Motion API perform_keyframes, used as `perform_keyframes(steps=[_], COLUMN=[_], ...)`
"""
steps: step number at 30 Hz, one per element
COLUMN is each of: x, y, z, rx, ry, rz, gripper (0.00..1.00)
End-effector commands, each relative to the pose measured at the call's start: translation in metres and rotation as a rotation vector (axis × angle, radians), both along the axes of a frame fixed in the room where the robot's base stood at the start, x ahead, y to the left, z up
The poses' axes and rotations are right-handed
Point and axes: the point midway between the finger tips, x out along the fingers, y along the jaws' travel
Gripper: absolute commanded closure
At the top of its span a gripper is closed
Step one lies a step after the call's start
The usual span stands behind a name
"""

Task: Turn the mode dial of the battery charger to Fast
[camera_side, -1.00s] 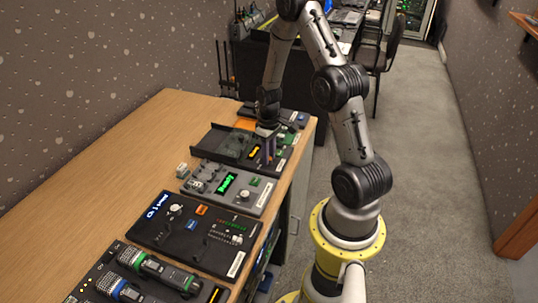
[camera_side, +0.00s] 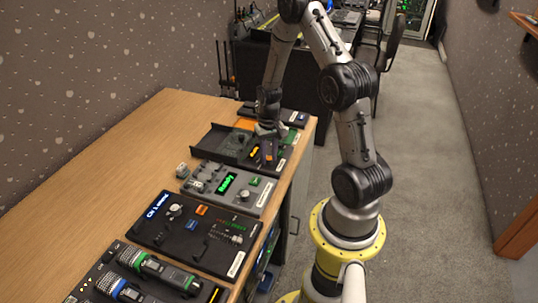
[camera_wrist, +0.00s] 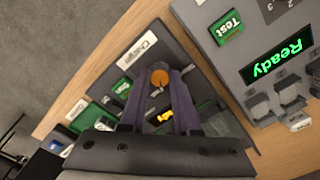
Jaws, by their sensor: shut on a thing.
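The battery charger (camera_side: 222,143) is a dark panel near the far end of the wooden bench. The wrist view shows its white "Charger" label (camera_wrist: 137,48) and a small display with yellow text (camera_wrist: 165,116), too small and partly blocked to read. The mode dial (camera_wrist: 159,77) shows as a round orange-brown knob between my fingertips. My gripper (camera_wrist: 160,80) is shut on the dial, one purple-grey finger on each side. In the side view my gripper (camera_side: 268,153) is down at the charger's right part. The dial's pointer and position marks cannot be made out.
A grey panel with a green "Ready" display (camera_side: 229,183) and a green Test button (camera_wrist: 229,27) stands close beside the charger. A black audio panel (camera_side: 190,235) and microphones (camera_side: 155,267) are nearer the camera. The bench's left side is bare.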

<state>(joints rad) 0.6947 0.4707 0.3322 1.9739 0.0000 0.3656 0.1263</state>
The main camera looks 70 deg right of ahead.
Motion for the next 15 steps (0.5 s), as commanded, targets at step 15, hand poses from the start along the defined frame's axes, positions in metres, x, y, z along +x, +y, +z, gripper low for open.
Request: perform_keyframes(steps=[15], x=[0.0004], y=[-0.0006], z=[0.0011], rx=[-0.001], ry=[-0.002], rz=[-0.394], gripper=[1.0])
